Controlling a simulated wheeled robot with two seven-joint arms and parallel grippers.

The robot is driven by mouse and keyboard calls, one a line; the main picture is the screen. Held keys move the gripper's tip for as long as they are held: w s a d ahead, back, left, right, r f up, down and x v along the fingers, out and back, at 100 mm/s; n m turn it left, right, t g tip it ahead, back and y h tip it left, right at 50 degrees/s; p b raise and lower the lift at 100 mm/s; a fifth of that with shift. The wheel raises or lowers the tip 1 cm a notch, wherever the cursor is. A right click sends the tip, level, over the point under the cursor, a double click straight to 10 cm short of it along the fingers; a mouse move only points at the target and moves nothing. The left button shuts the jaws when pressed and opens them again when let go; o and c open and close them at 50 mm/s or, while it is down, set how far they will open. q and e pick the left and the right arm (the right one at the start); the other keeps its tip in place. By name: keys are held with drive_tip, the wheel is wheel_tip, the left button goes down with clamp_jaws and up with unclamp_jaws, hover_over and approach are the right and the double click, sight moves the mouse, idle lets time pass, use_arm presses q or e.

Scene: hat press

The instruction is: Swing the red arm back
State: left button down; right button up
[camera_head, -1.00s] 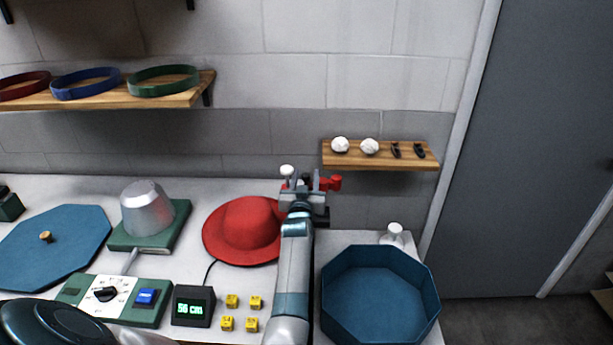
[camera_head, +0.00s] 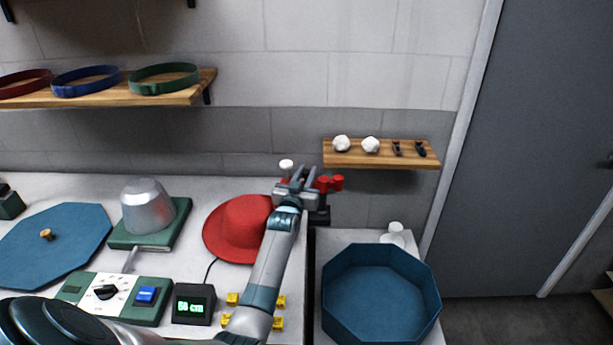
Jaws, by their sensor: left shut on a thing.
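The red arm (camera_head: 324,183) shows as a short red piece with a knob end at the back right of the table, beside a dark post. My left gripper (camera_head: 303,177) reaches it from the front and is shut on its near part, which the fingers partly hide. A red hat (camera_head: 237,229) lies on the table just left of my left gripper, its right side partly behind the gripper and wrist. My right gripper is not in view.
A metal hat block (camera_head: 147,206) on a green base, a blue octagonal lid (camera_head: 58,238) and a control panel (camera_head: 119,296) stand left. Yellow cubes (camera_head: 232,299) lie near my forearm. A blue octagonal tub (camera_head: 378,300) stands right, below a small wooden shelf (camera_head: 380,157).

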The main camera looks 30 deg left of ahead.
use_arm(q)
drive_tip(key=shift+w+a+r+m+t+h+b, duration=0.2)
drive_tip(key=shift+m+h+b, duration=0.25)
drive_tip(key=shift+h, duration=0.15)
drive_tip(key=shift+w+a+r+m+t+h+b, duration=0.2)
drive_tip(key=shift+m+h+b, duration=0.2)
drive_tip(key=shift+h, duration=0.2)
drive_tip(key=shift+w+f+m+h+b, duration=0.15)
drive_tip(key=shift+w+m+h+b, duration=0.15)
drive_tip(key=shift+m+h+b, duration=0.6)
drive_tip(key=shift+n, duration=0.25)
drive_tip(key=c, duration=1.5)
unclamp_jaws()
drive_tip(key=shift+s+f, duration=0.1)
drive_tip(key=shift+c, duration=0.2)
drive_tip(key=shift+s+f+b, duration=0.1)
drive_tip(key=shift+f+b, duration=0.05)
drive_tip(key=shift+b, duration=0.15)
drive_tip(key=s+d+b, duration=0.1)
drive_tip(key=s+b, duration=0.3)
drive_tip(key=s, duration=1.3)
drive_tip(key=shift+s+d, duration=0.15)
drive_tip(key=shift+c, duration=0.4)
